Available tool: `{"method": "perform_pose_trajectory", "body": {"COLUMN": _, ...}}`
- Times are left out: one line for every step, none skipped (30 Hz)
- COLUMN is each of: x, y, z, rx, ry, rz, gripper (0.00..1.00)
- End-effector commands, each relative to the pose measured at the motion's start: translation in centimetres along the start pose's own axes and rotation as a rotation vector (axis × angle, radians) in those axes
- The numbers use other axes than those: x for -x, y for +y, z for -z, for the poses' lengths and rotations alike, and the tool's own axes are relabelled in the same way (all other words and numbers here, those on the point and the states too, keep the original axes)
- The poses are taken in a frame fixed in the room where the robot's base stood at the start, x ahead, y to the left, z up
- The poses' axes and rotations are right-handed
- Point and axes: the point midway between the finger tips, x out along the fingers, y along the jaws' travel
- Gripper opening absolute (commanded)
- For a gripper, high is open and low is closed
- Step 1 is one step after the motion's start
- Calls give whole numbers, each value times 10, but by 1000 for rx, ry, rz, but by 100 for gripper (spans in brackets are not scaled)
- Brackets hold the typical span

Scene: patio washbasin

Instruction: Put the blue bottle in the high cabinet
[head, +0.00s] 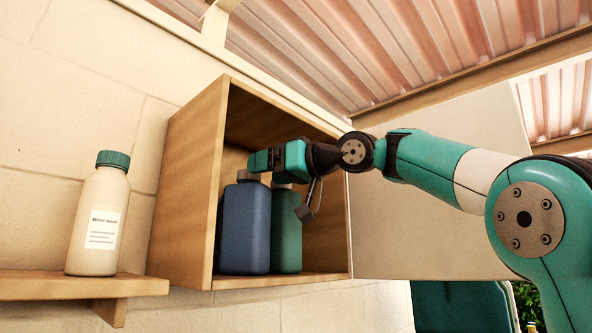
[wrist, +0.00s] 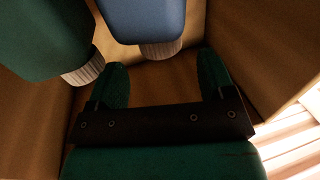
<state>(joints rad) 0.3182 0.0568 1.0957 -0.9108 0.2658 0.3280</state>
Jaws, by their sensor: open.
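The blue bottle (head: 246,230) stands upright on the floor of the open wooden cabinet (head: 186,195), near its left wall. In the wrist view the blue bottle (wrist: 145,18) shows with its pale ribbed cap towards the gap between my fingers. My gripper (head: 264,160) is inside the cabinet, just above the blue bottle's cap. In the wrist view my gripper (wrist: 164,72) has its fingers spread wide, with nothing held between them. In the head view the gripper partly hides the bottle tops.
A green bottle (head: 287,232) stands close to the right of the blue one; it also shows in the wrist view (wrist: 45,40). The pale cabinet door (head: 430,225) is swung open to the right. A white bottle (head: 97,215) stands on a wooden shelf (head: 35,284) at the left.

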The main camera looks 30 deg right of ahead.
Motion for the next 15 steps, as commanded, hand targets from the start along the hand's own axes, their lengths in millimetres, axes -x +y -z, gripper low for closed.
{"method": "perform_pose_trajectory", "body": {"x": 13, "y": 2, "z": -3, "rx": 4, "ry": 3, "rz": -8, "gripper": 75}}
{"method": "perform_pose_trajectory", "body": {"x": 20, "y": 2, "z": -3, "rx": 4, "ry": 3, "rz": -9, "gripper": 75}}
{"method": "perform_pose_trajectory", "body": {"x": 30, "y": 2, "z": -4, "rx": 4, "ry": 2, "rz": -9, "gripper": 75}}
{"method": "perform_pose_trajectory", "body": {"x": 37, "y": 2, "z": -3, "rx": 4, "ry": 2, "rz": -9, "gripper": 75}}
{"method": "perform_pose_trajectory", "body": {"x": 43, "y": 2, "z": -2, "rx": 4, "ry": 3, "rz": -8, "gripper": 75}}
{"method": "perform_pose_trajectory", "body": {"x": 51, "y": 2, "z": -2, "rx": 3, "ry": 3, "rz": -8, "gripper": 75}}
{"method": "perform_pose_trajectory", "body": {"x": 56, "y": 2, "z": -2, "rx": 4, "ry": 1, "rz": -7, "gripper": 75}}
{"method": "perform_pose_trajectory", "body": {"x": 62, "y": 2, "z": -2, "rx": 3, "ry": 1, "rz": -8, "gripper": 75}}
{"method": "perform_pose_trajectory", "body": {"x": 67, "y": 2, "z": -1, "rx": 3, "ry": 2, "rz": -7, "gripper": 75}}
{"method": "perform_pose_trajectory", "body": {"x": 71, "y": 2, "z": -1, "rx": 4, "ry": 2, "rz": -5, "gripper": 75}}
{"method": "perform_pose_trajectory", "body": {"x": 75, "y": 2, "z": 0, "rx": 3, "ry": 3, "rz": -5, "gripper": 75}}
{"method": "perform_pose_trajectory", "body": {"x": 79, "y": 1, "z": -1, "rx": 2, "ry": 2, "rz": -4, "gripper": 75}}
{"method": "perform_pose_trajectory", "body": {"x": 81, "y": 1, "z": -1, "rx": 2, "ry": 1, "rz": -4, "gripper": 75}}
{"method": "perform_pose_trajectory", "body": {"x": 83, "y": 1, "z": -1, "rx": 2, "ry": 1, "rz": -3, "gripper": 75}}
{"method": "perform_pose_trajectory", "body": {"x": 85, "y": 1, "z": -1, "rx": 1, "ry": 0, "rz": -2, "gripper": 75}}
